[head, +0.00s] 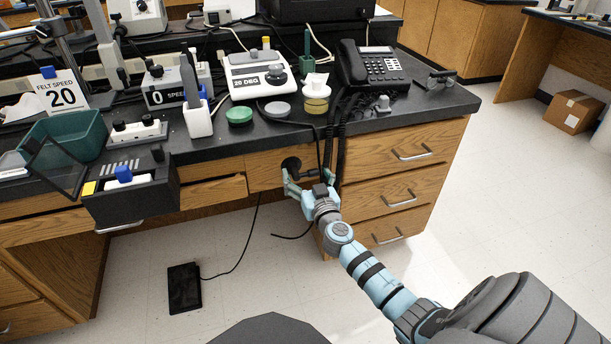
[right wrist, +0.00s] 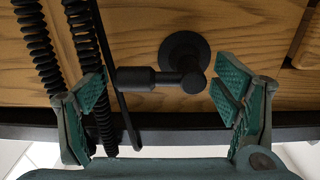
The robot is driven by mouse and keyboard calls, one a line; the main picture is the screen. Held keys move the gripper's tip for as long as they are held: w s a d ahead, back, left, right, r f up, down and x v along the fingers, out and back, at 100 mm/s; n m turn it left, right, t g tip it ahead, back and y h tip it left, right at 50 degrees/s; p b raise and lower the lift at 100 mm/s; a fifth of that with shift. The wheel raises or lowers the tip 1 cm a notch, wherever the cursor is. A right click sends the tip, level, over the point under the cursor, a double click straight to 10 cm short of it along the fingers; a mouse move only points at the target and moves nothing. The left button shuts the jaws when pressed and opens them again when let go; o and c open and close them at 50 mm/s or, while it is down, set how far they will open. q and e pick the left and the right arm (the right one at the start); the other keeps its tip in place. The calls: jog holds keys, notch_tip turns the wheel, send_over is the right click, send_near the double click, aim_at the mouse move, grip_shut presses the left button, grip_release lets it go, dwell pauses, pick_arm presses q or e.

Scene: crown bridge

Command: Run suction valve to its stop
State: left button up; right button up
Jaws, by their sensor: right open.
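The suction valve (head: 291,163) is a black round base on the wooden front under the bench top. In the right wrist view its base (right wrist: 186,48) shows with a short stem and a black lever (right wrist: 138,79) lying level and pointing left. My right gripper (head: 303,182) is in front of the valve. In the right wrist view the gripper (right wrist: 162,92) is open, with one finger left of the lever's end and the other right of the stem. I see no clear contact. My left gripper is not in view.
Ribbed black hoses (right wrist: 85,50) hang left of the valve, close to the left finger. The black bench top (head: 430,100) overhangs above, crowded with devices and a phone (head: 375,67). A foot pedal (head: 184,288) lies on the floor with a cable. Drawers (head: 400,195) are at the right.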

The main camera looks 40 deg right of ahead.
jog(key=shift+w, duration=0.2)
jog(key=c, duration=1.1)
jog(key=shift+c, duration=0.2)
